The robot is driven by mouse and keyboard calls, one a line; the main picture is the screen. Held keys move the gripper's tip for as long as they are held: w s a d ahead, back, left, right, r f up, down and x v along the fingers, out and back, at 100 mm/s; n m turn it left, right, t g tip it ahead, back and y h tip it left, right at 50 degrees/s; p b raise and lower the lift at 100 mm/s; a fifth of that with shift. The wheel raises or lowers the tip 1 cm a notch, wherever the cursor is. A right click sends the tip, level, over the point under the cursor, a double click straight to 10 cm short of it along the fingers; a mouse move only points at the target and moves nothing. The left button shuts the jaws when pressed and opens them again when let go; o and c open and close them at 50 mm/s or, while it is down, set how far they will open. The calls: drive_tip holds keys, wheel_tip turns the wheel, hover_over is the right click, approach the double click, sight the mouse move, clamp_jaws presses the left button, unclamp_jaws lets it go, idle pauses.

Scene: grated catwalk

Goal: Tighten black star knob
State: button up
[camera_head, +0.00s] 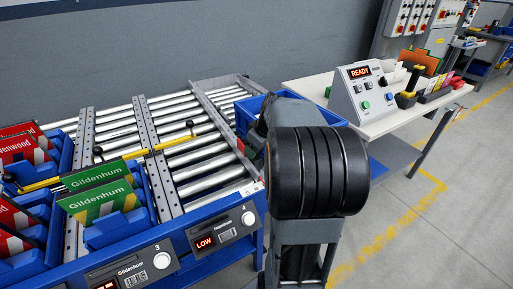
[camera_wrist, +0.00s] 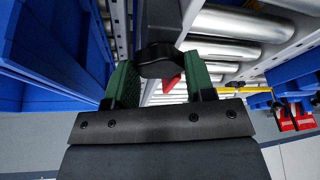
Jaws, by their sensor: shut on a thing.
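The black star knob (camera_wrist: 160,62) shows between the two green fingers of my gripper (camera_wrist: 159,84) in the wrist view. The fingers are shut on it from left and right. A dark upright part rises behind the knob, and a small red piece (camera_wrist: 172,83) shows just below it. In the head view my own black arm link covers the gripper and this knob.
Metal rollers (camera_head: 190,150) and blue bins (camera_head: 115,230) with green and red cards stand left. A yellow bar (camera_head: 125,158) with black ball ends crosses the rollers. A bench (camera_head: 440,95) with a READY control box (camera_head: 362,95) stands right. Floor at right is clear.

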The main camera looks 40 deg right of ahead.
idle(0.3)
drive_tip(key=o, duration=0.9)
drive_tip(key=p+v, duration=0.2)
drive_tip(key=v, duration=1.2)
drive_tip(key=shift+s+f, duration=0.1)
